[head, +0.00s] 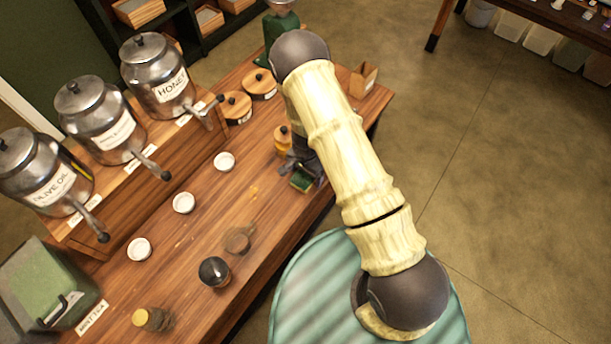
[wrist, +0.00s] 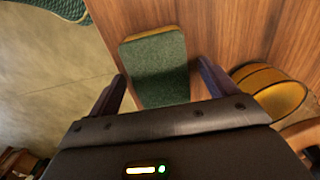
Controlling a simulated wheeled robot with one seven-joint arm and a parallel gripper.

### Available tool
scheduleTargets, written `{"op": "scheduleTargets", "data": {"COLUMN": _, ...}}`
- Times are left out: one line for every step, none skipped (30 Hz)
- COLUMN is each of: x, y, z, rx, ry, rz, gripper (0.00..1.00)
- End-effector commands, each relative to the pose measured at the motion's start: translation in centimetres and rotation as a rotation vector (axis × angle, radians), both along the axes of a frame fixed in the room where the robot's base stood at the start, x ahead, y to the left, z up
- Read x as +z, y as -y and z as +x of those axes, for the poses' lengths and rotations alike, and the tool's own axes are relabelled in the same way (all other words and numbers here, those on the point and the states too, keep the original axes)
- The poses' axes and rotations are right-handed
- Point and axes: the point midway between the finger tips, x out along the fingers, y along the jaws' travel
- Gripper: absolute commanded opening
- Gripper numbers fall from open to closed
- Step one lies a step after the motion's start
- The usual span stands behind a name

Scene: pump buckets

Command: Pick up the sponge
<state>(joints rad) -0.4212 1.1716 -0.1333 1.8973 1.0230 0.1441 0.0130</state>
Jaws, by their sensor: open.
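The sponge (wrist: 157,72) has a dark green scouring face and a thin yellow edge. In the wrist view it lies on the wooden table, near the table's edge. My gripper (wrist: 163,88) is open, with one finger on each side of the sponge. The lower part of the sponge is hidden behind the gripper's body. Whether the fingers touch it cannot be told. In the head view the sponge (head: 301,181) shows as a small green and yellow block beside my gripper (head: 300,172), partly covered by it and my arm.
A yellow jar with a wooden lid (head: 283,138) stands close to the gripper. Small white cups (head: 183,202), a dark-topped jar (head: 214,271) and metal dispensers (head: 157,75) are on the table (head: 205,235). Open floor (head: 500,200) lies to the right.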

Motion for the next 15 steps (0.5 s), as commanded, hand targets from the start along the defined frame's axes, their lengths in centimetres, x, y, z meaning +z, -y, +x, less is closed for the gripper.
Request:
{"op": "scheduleTargets", "data": {"x": 0.01, "y": 0.01, "z": -0.01, "rx": 0.000, "ry": 0.000, "rz": 0.000, "gripper": 0.85}}
{"op": "scheduleTargets", "data": {"x": 0.01, "y": 0.01, "z": -0.01, "rx": 0.000, "ry": 0.000, "rz": 0.000, "gripper": 0.85}}
{"op": "scheduleTargets", "data": {"x": 0.01, "y": 0.01, "z": -0.01, "rx": 0.000, "ry": 0.000, "rz": 0.000, "gripper": 0.85}}
{"op": "scheduleTargets", "data": {"x": 0.02, "y": 0.01, "z": -0.01, "rx": 0.000, "ry": 0.000, "rz": 0.000, "gripper": 0.85}}
{"op": "scheduleTargets", "data": {"x": 0.02, "y": 0.01, "z": -0.01, "rx": 0.000, "ry": 0.000, "rz": 0.000, "gripper": 0.85}}
{"op": "scheduleTargets", "data": {"x": 0.02, "y": 0.02, "z": -0.01, "rx": 0.000, "ry": 0.000, "rz": 0.000, "gripper": 0.85}}
{"op": "scheduleTargets", "data": {"x": 0.02, "y": 0.01, "z": -0.01, "rx": 0.000, "ry": 0.000, "rz": 0.000, "gripper": 0.85}}
{"op": "scheduleTargets", "data": {"x": 0.02, "y": 0.02, "z": -0.01, "rx": 0.000, "ry": 0.000, "rz": 0.000, "gripper": 0.81}}
{"op": "scheduleTargets", "data": {"x": 0.02, "y": 0.01, "z": -0.01, "rx": 0.000, "ry": 0.000, "rz": 0.000, "gripper": 0.73}}
{"op": "scheduleTargets", "data": {"x": 0.02, "y": 0.02, "z": 0.00, "rx": 0.000, "ry": 0.000, "rz": 0.000, "gripper": 0.67}}
{"op": "scheduleTargets", "data": {"x": 0.03, "y": 0.02, "z": 0.00, "rx": 0.000, "ry": 0.000, "rz": 0.000, "gripper": 0.61}}
{"op": "scheduleTargets", "data": {"x": 0.03, "y": 0.02, "z": -0.01, "rx": 0.000, "ry": 0.000, "rz": 0.000, "gripper": 0.53}}
{"op": "scheduleTargets", "data": {"x": 0.03, "y": 0.02, "z": -0.01, "rx": 0.000, "ry": 0.000, "rz": 0.000, "gripper": 0.47}}
{"op": "scheduleTargets", "data": {"x": 0.03, "y": 0.02, "z": -0.01, "rx": 0.000, "ry": 0.000, "rz": 0.000, "gripper": 0.41}}
{"op": "scheduleTargets", "data": {"x": 0.03, "y": 0.01, "z": -0.01, "rx": 0.000, "ry": 0.000, "rz": 0.000, "gripper": 0.37}}
